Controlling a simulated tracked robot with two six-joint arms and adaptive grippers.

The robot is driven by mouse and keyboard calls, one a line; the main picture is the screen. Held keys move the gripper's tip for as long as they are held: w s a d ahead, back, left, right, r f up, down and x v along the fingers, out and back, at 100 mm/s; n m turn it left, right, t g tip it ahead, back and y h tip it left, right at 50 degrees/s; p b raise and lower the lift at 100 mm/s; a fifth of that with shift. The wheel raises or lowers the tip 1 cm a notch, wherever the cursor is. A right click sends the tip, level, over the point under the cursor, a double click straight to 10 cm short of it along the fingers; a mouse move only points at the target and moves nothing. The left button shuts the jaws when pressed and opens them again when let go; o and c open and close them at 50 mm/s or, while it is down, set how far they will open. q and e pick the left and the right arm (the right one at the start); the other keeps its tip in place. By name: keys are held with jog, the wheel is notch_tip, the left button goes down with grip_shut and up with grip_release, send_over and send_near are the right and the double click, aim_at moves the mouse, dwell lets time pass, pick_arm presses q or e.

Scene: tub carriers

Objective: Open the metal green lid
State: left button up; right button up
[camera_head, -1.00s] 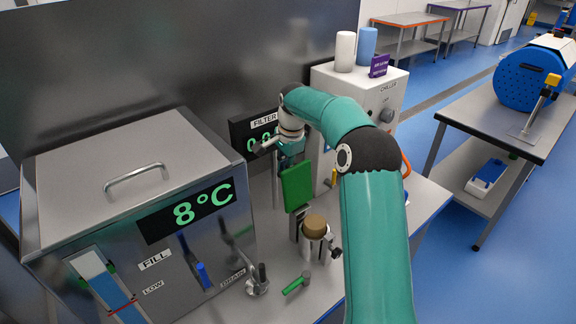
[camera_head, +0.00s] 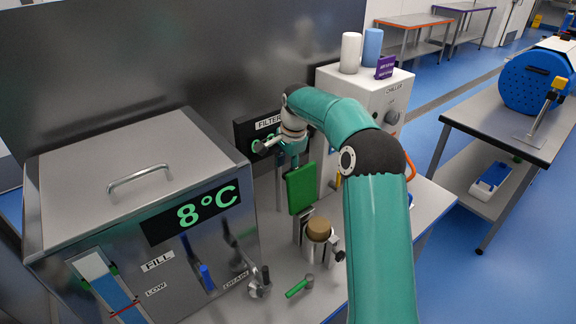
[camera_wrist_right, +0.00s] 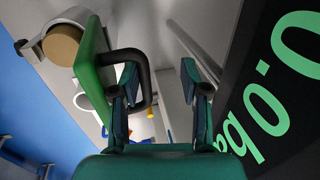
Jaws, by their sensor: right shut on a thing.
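The green lid (camera_head: 301,188) stands upright beside a metal housing (camera_head: 318,246) with a tan round top (camera_head: 319,229). In the right wrist view the lid (camera_wrist_right: 92,62) shows edge-on at the left, with a black loop handle (camera_wrist_right: 147,70) on its near face. The exact contact is partly hidden by the fingers. In the head view my right gripper (camera_head: 290,150) is just behind and above the lid. My left gripper is not in view.
A steel tank (camera_head: 120,180) with an 8°C display stands at the left. The filter display (camera_head: 257,130) is close behind my gripper, and a chiller box (camera_head: 372,95) is at the back right. A green-handled valve (camera_head: 299,287) is on the bench in front.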

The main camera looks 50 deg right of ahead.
jog(key=v, duration=1.2)
jog(key=shift+w, duration=0.1)
